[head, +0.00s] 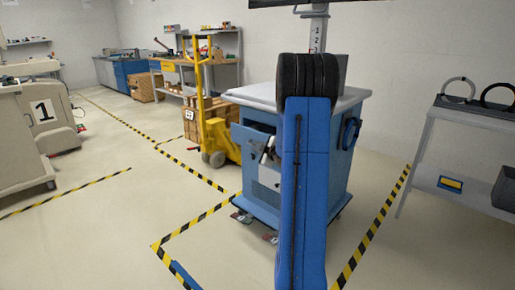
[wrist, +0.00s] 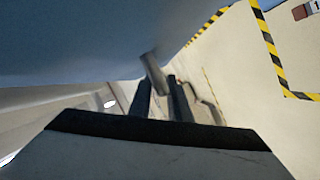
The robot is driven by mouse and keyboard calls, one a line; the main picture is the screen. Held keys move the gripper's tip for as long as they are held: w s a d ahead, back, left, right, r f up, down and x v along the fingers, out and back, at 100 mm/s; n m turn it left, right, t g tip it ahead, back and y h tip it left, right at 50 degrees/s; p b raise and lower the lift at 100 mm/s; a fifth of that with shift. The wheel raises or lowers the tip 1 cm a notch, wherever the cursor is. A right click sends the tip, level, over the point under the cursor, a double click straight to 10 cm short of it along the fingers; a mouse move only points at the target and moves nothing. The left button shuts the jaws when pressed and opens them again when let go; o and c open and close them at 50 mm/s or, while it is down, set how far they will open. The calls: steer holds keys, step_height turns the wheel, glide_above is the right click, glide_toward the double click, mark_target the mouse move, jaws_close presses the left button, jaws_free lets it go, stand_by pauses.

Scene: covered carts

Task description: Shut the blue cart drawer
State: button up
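The blue cart (head: 334,165) with a pale grey top stands in the middle of the head view. My blue arm rises in front of it and hides much of its front. Whether the fingers touch the bar is unclear. A large blue surface (wrist: 70,40) fills the upper left, close to the fingers.
A yellow stacker (head: 216,135) with boxes stands behind the cart at left. A grey shelf (head: 450,150) stands at right. A beige machine (head: 40,115) marked 1 is at far left. Yellow-black tape marks the floor, with clear floor at front left.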

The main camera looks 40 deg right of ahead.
jaws_close()
steer(key=d, duration=0.8)
steer(key=shift+w, duration=0.35)
steer(key=shift+d+r, duration=0.1)
steer(key=shift+d, duration=0.15)
jaws_free()
steer(key=shift+d, duration=0.1)
steer(key=shift+s, duration=0.1)
steer(key=v, duration=1.7)
